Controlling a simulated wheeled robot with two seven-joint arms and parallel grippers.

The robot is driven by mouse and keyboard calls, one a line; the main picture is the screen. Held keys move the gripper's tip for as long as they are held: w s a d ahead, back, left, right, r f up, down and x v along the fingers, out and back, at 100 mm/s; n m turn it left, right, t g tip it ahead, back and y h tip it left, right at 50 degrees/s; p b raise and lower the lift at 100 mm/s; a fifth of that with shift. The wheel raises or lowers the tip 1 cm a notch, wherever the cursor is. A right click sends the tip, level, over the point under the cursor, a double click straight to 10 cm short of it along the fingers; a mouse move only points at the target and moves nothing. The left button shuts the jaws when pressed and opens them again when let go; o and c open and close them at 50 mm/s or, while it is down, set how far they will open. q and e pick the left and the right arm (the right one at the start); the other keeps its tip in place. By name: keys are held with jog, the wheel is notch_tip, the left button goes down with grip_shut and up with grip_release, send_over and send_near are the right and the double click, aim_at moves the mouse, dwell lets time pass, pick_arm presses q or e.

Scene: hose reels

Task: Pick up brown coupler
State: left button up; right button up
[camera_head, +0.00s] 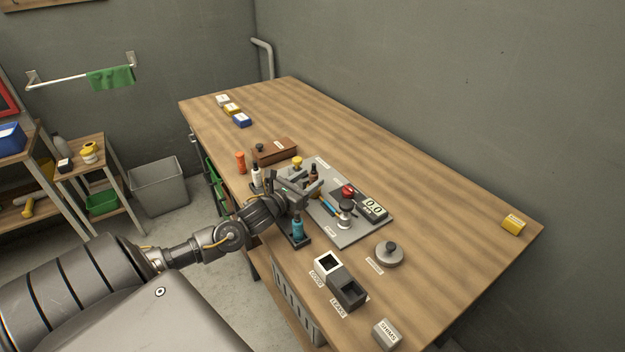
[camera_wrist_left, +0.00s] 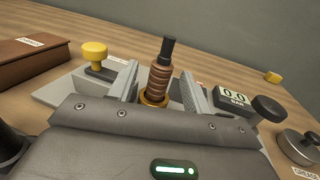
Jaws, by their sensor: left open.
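The brown coupler (camera_wrist_left: 160,75) stands upright between the two fingers of my left gripper (camera_wrist_left: 160,85) in the left wrist view. It has a ribbed brown body, a black top and a brass-coloured ring at its base. The fingers are open, one on each side, with gaps to the coupler. In the head view the coupler (camera_head: 313,173) shows small just beyond my left gripper (camera_head: 309,182), over the grey plate (camera_head: 358,233). My right gripper is not in view.
A yellow knob (camera_wrist_left: 95,52) stands left of the coupler, and a gauge (camera_head: 373,208) reading 0.0 stands right. A brown box (camera_head: 275,151), a white bottle (camera_head: 256,174) and a teal bottle (camera_head: 297,228) are close by. The table's (camera_head: 430,170) far right is mostly clear.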

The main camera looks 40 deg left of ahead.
aim_at(311, 177)
pick_arm(q)
jog(key=w, duration=0.1)
jog(key=w+p, duration=0.1)
jog(key=w, duration=0.2)
jog(key=shift+d+r+p, duration=0.1)
jog(key=shift+r+p, duration=0.15)
jog(key=shift+p, duration=0.05)
jog(key=shift+w+f, duration=0.1)
jog(key=shift+w, duration=0.35)
grip_shut()
